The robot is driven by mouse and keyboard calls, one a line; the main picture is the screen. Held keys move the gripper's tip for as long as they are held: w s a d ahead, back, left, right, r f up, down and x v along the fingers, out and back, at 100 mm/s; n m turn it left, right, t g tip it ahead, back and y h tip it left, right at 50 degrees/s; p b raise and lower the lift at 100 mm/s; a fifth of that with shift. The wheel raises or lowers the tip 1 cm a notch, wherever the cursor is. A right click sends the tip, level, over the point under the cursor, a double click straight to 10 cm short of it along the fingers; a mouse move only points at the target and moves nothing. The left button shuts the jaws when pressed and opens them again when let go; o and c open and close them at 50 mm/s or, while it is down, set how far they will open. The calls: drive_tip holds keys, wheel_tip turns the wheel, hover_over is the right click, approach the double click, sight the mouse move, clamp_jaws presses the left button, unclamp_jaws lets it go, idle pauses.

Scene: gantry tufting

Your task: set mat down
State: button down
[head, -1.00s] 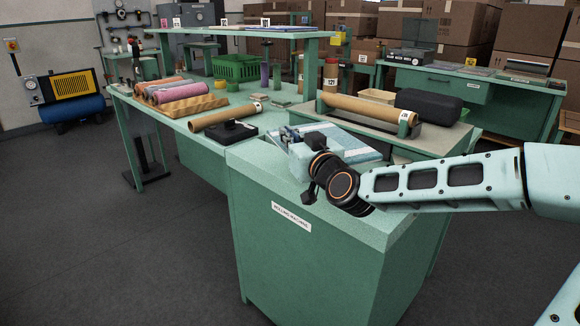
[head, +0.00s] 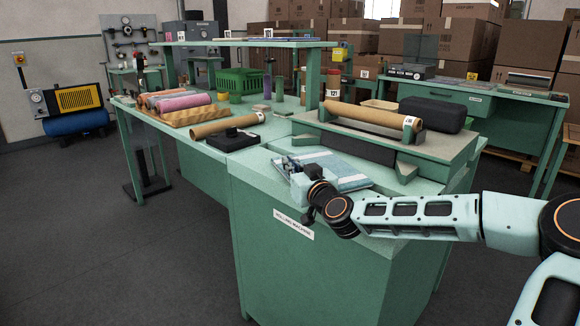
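The mat (head: 338,172), light blue with pale stripes, lies flat at or just above the green top of the rolling machine bench (head: 262,182). I cannot tell whether its whole underside touches. My gripper (head: 287,165) is at the mat's left edge, with its dark fingers overlapping that edge. The wrist and arm come in from the right, in front of the mat, and hide its near right part. The fingers are too small and too covered to show whether they are clamped on the mat or open.
Behind the mat stands a raised rolling unit with a tan roll (head: 372,115) and a black case (head: 432,113). Left of it are a black block (head: 233,140) and another tan roll (head: 226,125). Colored rolls (head: 183,101) and a green basket (head: 239,82) stand farther back.

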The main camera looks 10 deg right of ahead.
drive_tip(key=c, duration=2.2)
unclamp_jaws()
drive_tip(key=shift+o, duration=0.2)
drive_tip(key=shift+s, duration=0.1)
